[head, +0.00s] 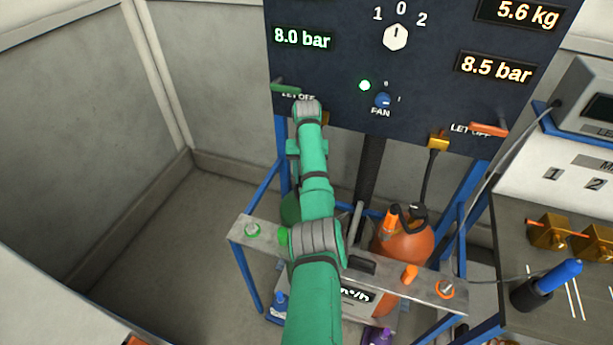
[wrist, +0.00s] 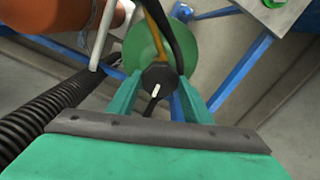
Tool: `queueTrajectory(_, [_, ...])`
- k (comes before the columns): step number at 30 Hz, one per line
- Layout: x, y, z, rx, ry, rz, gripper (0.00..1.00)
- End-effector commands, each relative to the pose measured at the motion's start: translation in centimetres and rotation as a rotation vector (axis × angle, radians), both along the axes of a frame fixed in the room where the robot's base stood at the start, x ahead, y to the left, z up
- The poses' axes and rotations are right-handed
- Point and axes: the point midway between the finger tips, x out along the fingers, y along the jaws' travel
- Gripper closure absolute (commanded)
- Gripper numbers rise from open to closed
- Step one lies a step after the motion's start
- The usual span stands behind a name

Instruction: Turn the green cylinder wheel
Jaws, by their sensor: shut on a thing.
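The green cylinder (head: 290,209) shows only as a sliver behind my arm in the head view. In the wrist view the green cylinder (wrist: 143,48) is seen from above, with a dark wheel (wrist: 158,77) bearing a white mark on its top. My gripper (wrist: 160,88) has one green finger on each side of the wheel and is shut on it. In the head view my arm hides the gripper and the wheel.
An orange cylinder (head: 404,243) stands right of the green one, inside a blue-legged frame with a metal shelf (head: 330,262). A dark gauge panel (head: 345,75) rises behind. A black ribbed hose (wrist: 45,120) runs close to my gripper on the left. Open floor (head: 170,265) lies left.

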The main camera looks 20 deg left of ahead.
Motion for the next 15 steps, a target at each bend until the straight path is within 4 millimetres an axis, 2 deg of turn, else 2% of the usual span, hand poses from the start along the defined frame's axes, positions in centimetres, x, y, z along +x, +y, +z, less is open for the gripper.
queueTrajectory(15, [0.22, 0.18, 0.34, 0.004, -0.009, -0.085, 0.77])
